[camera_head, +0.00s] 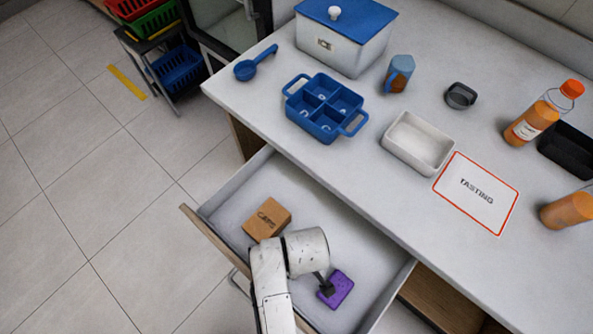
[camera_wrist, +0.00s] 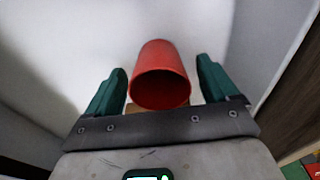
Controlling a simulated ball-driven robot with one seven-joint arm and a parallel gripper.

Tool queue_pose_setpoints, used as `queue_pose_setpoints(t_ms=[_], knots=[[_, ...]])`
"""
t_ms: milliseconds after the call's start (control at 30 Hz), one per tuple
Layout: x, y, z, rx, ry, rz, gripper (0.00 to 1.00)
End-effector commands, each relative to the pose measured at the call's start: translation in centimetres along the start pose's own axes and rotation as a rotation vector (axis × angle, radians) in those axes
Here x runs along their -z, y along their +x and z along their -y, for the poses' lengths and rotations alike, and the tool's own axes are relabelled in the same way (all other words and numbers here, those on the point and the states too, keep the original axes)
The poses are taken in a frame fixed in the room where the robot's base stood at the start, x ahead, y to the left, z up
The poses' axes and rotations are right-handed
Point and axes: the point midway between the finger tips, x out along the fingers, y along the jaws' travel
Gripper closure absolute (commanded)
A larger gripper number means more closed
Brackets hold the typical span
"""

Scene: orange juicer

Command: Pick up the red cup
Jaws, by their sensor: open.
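The red cup (camera_wrist: 162,66) is in the middle of the wrist view, its open mouth facing the camera. My gripper (camera_wrist: 160,72) is open, with one green finger on each side of the cup. Gaps show between the cup and both fingers, and nothing is gripped. In the head view the red cup does not show; my white arm reaches over the open drawer (camera_head: 228,207) and covers part of its inside.
In the drawer lie a brown box (camera_head: 267,218) left of my arm and a purple block (camera_head: 340,290) to its right. The counter above holds a blue tray (camera_head: 327,107), a white bin (camera_head: 417,143) and an orange bottle (camera_head: 530,124). The drawer's walls surround my arm.

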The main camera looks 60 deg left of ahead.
Motion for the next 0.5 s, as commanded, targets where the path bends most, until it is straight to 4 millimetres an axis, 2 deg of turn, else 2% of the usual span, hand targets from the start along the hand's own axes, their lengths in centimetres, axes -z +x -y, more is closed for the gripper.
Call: queue_pose_setpoints(t_ms=[100, 367, 500], knots=[[-0.02, 1.01, -0.01, 0.000, 0.001, 0.000, 0.13], [-0.03, 1.17, -0.02, -0.001, 0.002, -0.001, 0.13], [-0.04, 1.16, -0.02, -0.001, 0.002, 0.000, 0.26]])
